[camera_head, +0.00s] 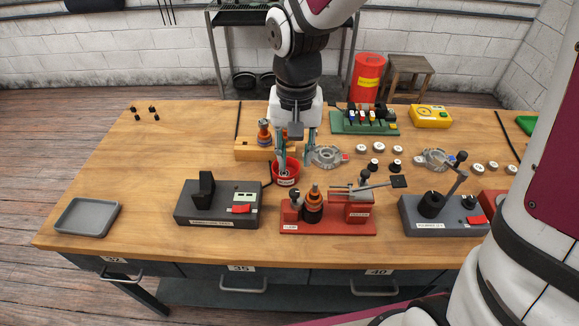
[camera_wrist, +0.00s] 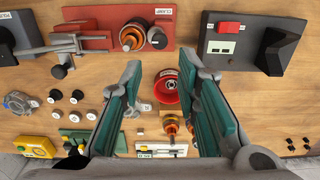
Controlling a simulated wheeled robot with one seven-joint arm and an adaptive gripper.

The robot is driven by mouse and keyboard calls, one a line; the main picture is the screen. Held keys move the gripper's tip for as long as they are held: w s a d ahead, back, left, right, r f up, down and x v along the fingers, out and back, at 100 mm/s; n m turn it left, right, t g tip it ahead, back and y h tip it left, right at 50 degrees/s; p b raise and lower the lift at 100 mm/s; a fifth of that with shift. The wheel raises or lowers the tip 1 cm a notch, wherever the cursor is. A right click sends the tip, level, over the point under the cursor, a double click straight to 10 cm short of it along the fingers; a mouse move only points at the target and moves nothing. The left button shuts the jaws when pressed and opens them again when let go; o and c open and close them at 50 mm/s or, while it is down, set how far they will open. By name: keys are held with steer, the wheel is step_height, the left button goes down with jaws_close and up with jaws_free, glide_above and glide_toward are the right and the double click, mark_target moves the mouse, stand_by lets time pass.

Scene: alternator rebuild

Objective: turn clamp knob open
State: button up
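The red clamp fixture (camera_head: 345,228) stands near the front middle of the table, with a white label at its left end. Its small dark clamp knob (camera_head: 295,196) is left of an upright copper-and-black rotor (camera_head: 313,205). In the wrist view, the knob (camera_wrist: 157,38) is near the top, beside the rotor (camera_wrist: 133,38), under the "CLAMP" label. My gripper (camera_head: 295,160) is open and points down behind the fixture, over the red bowl (camera_head: 286,178). In the wrist view, my gripper's fingers (camera_wrist: 160,62) are wide apart with nothing held. The knob's exact turn angle cannot be told.
The fixture's lever arm (camera_head: 375,187) sticks out to the right. A wooden block (camera_head: 250,150) holds parts behind. A grey tray (camera_head: 87,216) lies far left.

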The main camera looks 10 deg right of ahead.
mark_target(295, 191)
step_height(295, 191, down, 11)
steer(key=shift+r, duration=0.1)
stand_by(0.4)
jaws_close()
